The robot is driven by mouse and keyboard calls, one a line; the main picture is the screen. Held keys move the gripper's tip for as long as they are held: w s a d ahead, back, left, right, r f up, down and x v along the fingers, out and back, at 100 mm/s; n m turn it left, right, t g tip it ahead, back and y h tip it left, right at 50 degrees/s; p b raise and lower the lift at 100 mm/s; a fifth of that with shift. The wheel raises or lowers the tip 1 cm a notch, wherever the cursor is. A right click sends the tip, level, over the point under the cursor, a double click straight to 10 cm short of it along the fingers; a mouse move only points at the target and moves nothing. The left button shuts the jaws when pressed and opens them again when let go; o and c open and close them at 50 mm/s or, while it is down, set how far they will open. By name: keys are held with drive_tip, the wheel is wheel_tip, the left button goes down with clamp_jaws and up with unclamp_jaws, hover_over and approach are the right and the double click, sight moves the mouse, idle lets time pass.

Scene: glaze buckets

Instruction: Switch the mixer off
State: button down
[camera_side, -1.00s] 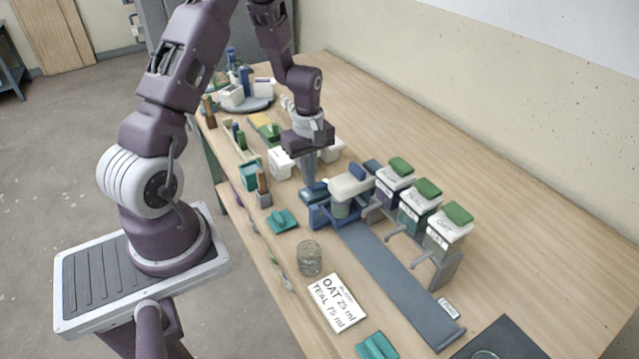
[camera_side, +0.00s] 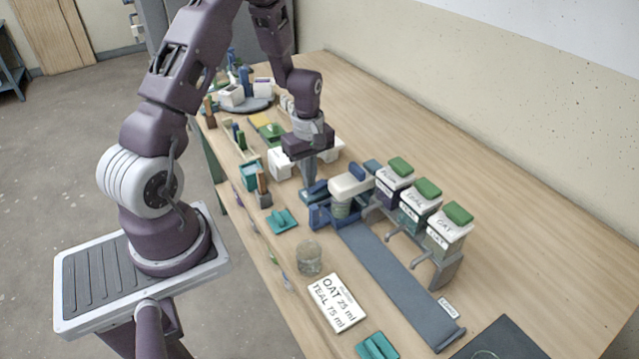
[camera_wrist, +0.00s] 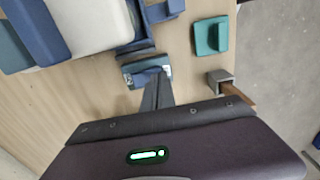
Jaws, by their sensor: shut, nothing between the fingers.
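The mixer (camera_side: 350,186) has a white head over a blue frame, with a pale cup beneath the head. In the wrist view its white and blue head (camera_wrist: 90,28) fills the upper left. A small blue-grey switch box (camera_wrist: 132,79) with a blue rocker (camera_wrist: 147,75) sits beside the mixer; it also shows in the side view (camera_side: 317,189). My gripper (camera_side: 309,187) points down at this box, fingers shut and empty. In the wrist view the fingertips (camera_wrist: 156,80) are at the rocker's edge; I cannot tell whether they touch. The rocker's setting is not clear.
A rack of lidded buckets (camera_side: 420,205) stands right of the mixer, beside a long grey-blue track (camera_side: 400,285). The table's right side is clear.

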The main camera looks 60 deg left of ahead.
wheel_tip(320, 180, up, 6)
idle(0.4)
drive_tip(key=shift+r, duration=0.1)
drive_tip(key=s+d+r+m+t, duration=0.35)
drive_tip(key=d+r+m, duration=0.6)
drive_tip(key=r, duration=0.65)
drive_tip(key=s+d+r+m+t, duration=0.1)
drive_tip(key=s+d+r+m, duration=0.1)
drive_tip(key=s+d+m, duration=0.2)
drive_tip(key=s+d+r+m+t, duration=0.1)
drive_tip(key=s+d+r+m, duration=0.2)
drive_tip(key=s, duration=0.7)
drive_tip(key=shift+s+d+r+m, duration=0.2)
drive_tip(key=shift+d+r+m, duration=0.1)
drive_tip(key=shift+d+m, duration=0.55)
drive_tip(key=c, duration=2.2)
unclamp_jaws()
